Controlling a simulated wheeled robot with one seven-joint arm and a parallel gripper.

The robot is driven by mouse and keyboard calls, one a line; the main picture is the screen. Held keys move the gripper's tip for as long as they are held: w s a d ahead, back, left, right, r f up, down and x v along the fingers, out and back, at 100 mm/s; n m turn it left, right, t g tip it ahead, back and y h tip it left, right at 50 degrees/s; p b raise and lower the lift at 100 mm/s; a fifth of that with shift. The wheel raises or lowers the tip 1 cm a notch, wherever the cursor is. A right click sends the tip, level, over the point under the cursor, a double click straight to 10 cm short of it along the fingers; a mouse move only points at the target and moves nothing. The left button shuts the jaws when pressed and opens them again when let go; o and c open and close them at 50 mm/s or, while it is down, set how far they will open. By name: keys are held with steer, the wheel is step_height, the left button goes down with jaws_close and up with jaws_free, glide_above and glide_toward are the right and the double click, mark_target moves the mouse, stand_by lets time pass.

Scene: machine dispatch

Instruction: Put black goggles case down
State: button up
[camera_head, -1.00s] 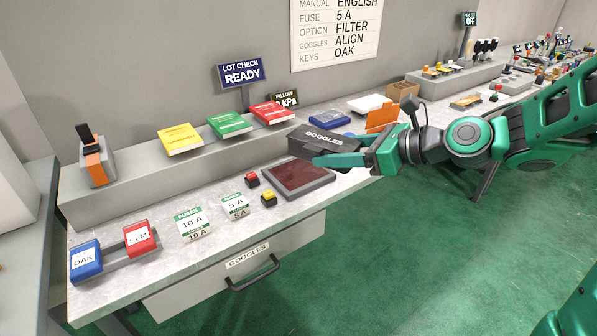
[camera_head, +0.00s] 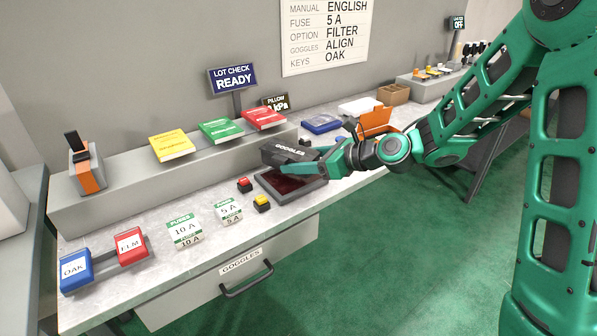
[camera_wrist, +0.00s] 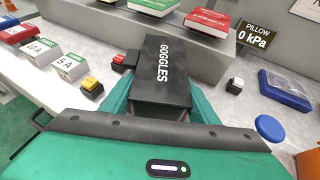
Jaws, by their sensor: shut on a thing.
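The black goggles case (camera_head: 287,153), marked GOGGLES in white, is held in my gripper (camera_head: 297,160) over the back part of the dark red pad in a grey frame (camera_head: 318,184). In the wrist view the case (camera_wrist: 165,72) lies lengthwise between my two green fingers (camera_wrist: 160,98), which are shut on it. The case hides part of the pad. I cannot tell whether its underside touches anything.
A red button (camera_head: 244,184) and a yellow button (camera_head: 262,202) stand left of the pad. Fuse boxes (camera_head: 184,230) and key blocks (camera_head: 75,270) are further left. Manuals (camera_head: 171,145) lie on the raised shelf behind. A blue tray (camera_head: 321,123) and an orange bin (camera_head: 375,121) are to the right.

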steer(key=shift+f, duration=1.55)
steer(key=shift+f, duration=0.1)
steer(key=o, duration=1.2)
steer(key=v, duration=1.2)
